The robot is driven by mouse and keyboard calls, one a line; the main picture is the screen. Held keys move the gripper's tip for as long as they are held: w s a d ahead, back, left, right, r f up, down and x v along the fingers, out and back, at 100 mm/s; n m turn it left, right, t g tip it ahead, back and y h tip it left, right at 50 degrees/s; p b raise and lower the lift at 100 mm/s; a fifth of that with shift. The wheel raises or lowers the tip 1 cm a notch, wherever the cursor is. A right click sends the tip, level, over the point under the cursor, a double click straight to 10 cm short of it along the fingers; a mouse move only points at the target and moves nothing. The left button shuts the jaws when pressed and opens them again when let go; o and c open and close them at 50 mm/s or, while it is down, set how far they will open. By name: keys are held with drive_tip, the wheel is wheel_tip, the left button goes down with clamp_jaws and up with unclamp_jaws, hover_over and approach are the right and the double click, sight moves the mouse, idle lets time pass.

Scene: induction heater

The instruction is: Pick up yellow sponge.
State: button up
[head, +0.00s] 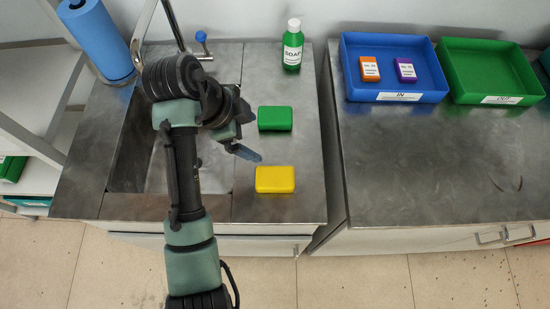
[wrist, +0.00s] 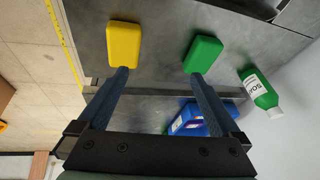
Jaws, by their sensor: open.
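The yellow sponge (head: 275,180) lies flat on the steel counter to the right of the sink, near the front edge. It also shows in the wrist view (wrist: 124,44), by the tip of the left finger. My gripper (head: 246,150) is above the counter, up and left of the yellow sponge in the head view. In the wrist view my gripper (wrist: 158,78) has its two blue fingers wide apart, with nothing between them. Whether the left fingertip touches the yellow sponge cannot be told.
A green sponge (head: 275,118) lies behind the yellow one. A soap bottle (head: 293,45) stands at the back. The sink (head: 130,150) is on the left. Blue (head: 395,65) and green (head: 490,70) trays sit on the right counter, across a gap. Counter right of the sponges is clear.

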drive_tip(key=s+r+m+g+p, duration=0.1)
drive_tip(key=s+r+g+p, duration=0.1)
drive_tip(key=s, duration=0.1)
drive_tip(key=b, duration=0.6)
hover_over(274, 177)
drive_tip(key=a, duration=0.3)
drive_tip(key=shift+h, duration=0.3)
drive_tip(key=f, duration=0.8)
drive_tip(key=shift+w+d, duration=0.2)
drive_tip(key=shift+s+p+x, duration=0.1)
drive_tip(key=shift+p+x, duration=0.35)
drive_tip(key=shift+x, duration=0.85)
drive_tip(key=shift+s+p+x, duration=0.15)
drive_tip(key=shift+p+x, duration=0.3)
drive_tip(key=shift+x, duration=0.9)
drive_tip(key=shift+r, duration=0.1)
drive_tip(key=c, duration=1.3)
drive_tip(key=shift+o, duration=0.2)
wheel_tip(274, 177, up, 9)
drive_tip(key=shift+f+p, duration=0.1)
drive_tip(key=shift+p, duration=0.8)
drive_tip(key=shift+r+p, duration=0.5)
drive_tip(key=shift+r, duration=0.15)
